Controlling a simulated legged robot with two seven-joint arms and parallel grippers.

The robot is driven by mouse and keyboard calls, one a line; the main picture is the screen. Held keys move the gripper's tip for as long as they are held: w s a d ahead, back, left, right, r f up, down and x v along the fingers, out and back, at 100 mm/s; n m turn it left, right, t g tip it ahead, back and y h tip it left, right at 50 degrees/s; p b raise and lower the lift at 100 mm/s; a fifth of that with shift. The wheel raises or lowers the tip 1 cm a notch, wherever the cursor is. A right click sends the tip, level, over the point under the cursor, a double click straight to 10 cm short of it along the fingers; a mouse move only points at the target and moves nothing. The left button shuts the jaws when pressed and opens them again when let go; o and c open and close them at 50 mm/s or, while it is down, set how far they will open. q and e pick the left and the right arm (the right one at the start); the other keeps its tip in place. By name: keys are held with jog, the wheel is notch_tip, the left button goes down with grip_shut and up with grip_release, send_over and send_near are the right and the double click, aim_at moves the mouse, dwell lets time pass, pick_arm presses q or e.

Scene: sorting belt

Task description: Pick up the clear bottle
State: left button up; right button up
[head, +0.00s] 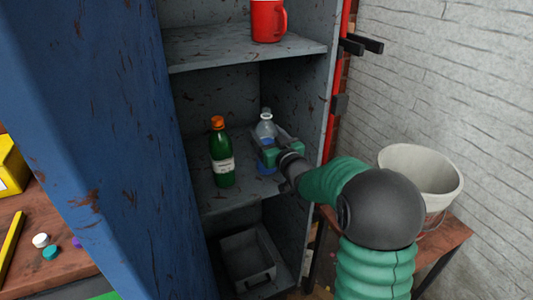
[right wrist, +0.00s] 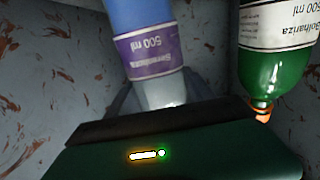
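The clear bottle (head: 265,129) stands upright on the middle shelf of the cabinet, with a clear top and blue lower down. In the right wrist view it appears upside down, with a purple label (right wrist: 150,47). My right gripper (head: 268,150) is at the bottle and hides part of its middle. Its dark fingers lie on either side of the bottle in the wrist view. I cannot tell whether they press on it. My left gripper is not in view.
A green bottle (head: 222,158) with an orange cap stands left of the clear bottle, close by. A red mug (head: 267,20) sits on the shelf above and a grey bin (head: 248,262) below. The cabinet's blue side (head: 115,130) is at left. A white bucket (head: 422,170) stands at right.

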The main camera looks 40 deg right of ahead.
grip_shut()
jog(key=shift+r, duration=0.1)
dwell(0.3)
